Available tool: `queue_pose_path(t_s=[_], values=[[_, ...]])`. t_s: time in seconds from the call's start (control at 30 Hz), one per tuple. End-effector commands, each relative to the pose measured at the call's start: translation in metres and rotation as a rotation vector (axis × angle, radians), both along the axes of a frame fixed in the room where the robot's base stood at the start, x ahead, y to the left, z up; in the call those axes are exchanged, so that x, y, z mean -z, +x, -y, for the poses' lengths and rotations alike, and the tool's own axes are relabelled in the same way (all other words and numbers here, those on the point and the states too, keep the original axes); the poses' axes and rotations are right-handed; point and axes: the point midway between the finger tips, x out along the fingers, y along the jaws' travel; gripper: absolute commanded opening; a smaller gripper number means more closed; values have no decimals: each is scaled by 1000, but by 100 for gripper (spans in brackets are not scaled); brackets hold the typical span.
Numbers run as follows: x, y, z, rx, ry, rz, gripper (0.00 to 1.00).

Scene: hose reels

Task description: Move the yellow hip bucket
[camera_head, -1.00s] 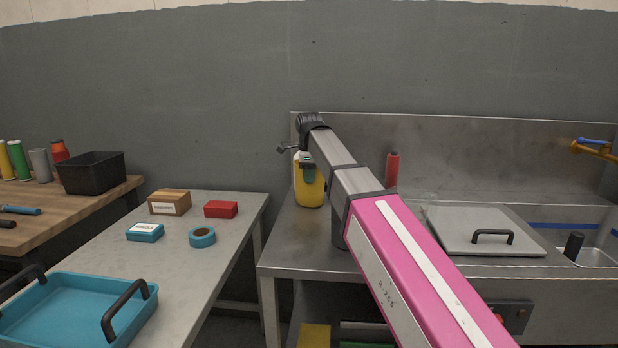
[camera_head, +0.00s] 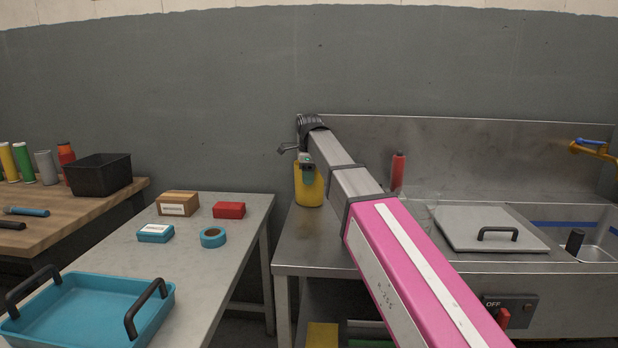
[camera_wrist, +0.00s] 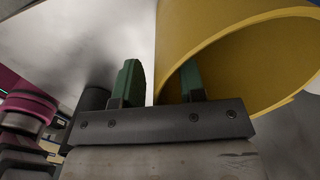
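The yellow hip bucket (camera_head: 309,190) stands on the steel counter's left end in the head view. It fills the upper right of the wrist view, its wall (camera_wrist: 225,42) curving over my gripper. My gripper (camera_wrist: 160,82) has its two green fingers apart, one inside the bucket's rim and one outside. A gap shows between the outer finger and the wall, so it straddles the wall without closing on it. In the head view my gripper (camera_head: 307,168) is small and partly hidden at the bucket's top.
The steel counter (camera_head: 310,245) carries a red cylinder (camera_head: 398,172) and a lidded panel (camera_head: 485,228) beside a sink. A grey table (camera_head: 185,270) at left holds small boxes, a blue tape roll (camera_head: 213,237) and a blue tray (camera_head: 90,305). A black bin (camera_head: 100,175) stands on a wooden bench.

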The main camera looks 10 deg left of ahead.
Motion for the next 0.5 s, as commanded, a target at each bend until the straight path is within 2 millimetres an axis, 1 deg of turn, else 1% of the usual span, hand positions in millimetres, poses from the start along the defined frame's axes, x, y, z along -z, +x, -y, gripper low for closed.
queue_pose_path(t_s=[0.27, 0.37, 0.5], values=[[-1, 0, 0, 0, 0, 0, 36], [-8, 0, 0, 0, 0, 1, 36], [-27, 0, -1, 0, 0, 2, 36]])
